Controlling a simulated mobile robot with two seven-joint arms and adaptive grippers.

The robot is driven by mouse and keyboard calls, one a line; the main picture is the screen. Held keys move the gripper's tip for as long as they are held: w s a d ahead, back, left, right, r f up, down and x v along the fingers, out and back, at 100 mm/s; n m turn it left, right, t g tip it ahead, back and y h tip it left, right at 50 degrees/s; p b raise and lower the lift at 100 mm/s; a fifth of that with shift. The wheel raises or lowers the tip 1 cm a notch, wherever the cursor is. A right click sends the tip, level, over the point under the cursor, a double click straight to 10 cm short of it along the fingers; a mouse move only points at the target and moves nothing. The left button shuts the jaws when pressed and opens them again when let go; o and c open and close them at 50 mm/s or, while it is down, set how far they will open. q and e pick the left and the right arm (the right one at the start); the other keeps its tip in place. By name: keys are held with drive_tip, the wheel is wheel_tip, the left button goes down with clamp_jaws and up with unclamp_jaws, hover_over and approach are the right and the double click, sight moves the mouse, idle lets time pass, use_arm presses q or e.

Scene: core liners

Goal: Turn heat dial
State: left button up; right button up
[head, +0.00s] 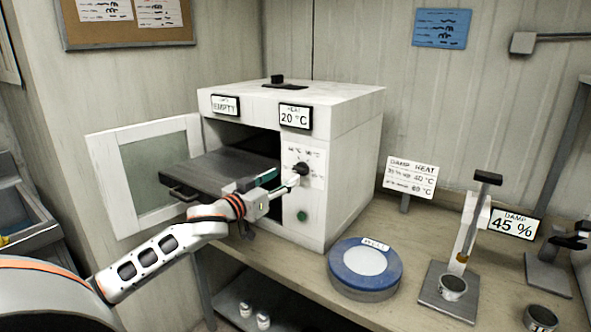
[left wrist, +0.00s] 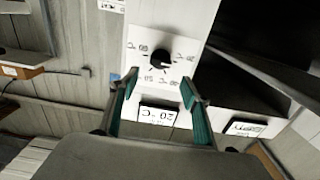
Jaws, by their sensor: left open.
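The heat dial (head: 300,169) is a round black knob on a white marked plate on the oven front, right of the chamber opening. In the left wrist view the dial (left wrist: 160,60) shows face-on. The heat display (head: 295,117) above it reads 20 °C. My left gripper (head: 284,184) is open just in front of the dial plate. In the left wrist view its teal-padded fingers (left wrist: 158,90) stand apart on either side, with the dial just beyond the tips. I cannot tell whether they touch the plate. My right gripper is not in view.
The white oven (head: 345,150) has its door (head: 103,180) swung open left and a dark tray (head: 215,168) pulled out near my arm. A green button (head: 302,215) sits below the dial. A blue-lidded tin (head: 340,258) and damp stand (head: 450,300) are right on the bench.

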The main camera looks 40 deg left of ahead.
sight(297, 170)
use_arm(q)
drive_tip(key=shift+w+f+p, duration=0.1)
drive_tip(key=shift+w+p, duration=0.35)
drive_tip(key=shift+w, duration=3.1)
drive_tip(key=c, duration=1.1)
